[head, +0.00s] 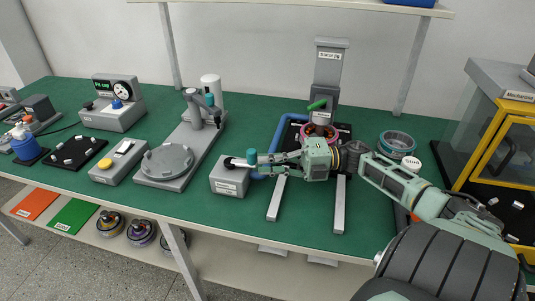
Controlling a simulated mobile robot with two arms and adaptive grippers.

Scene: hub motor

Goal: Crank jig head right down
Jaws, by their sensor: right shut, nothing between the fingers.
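The stator jig (329,68), a grey upright with a label, stands at the back right of the table. Below the head is a pinkish ring-shaped part (318,132), partly hidden by my right gripper. My right gripper (258,164) reaches in from the right, in front of the jig. It is shut and holds nothing. Its fingertips are beside a dark teal knob (252,156) at a small grey labelled box (229,182); contact is unclear. My left gripper is not in view.
A teal ring part (397,141) sits at right, near a yellow-framed enclosure (480,150). A grey press stand (190,120) is at left. A shelf (290,5) hangs above.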

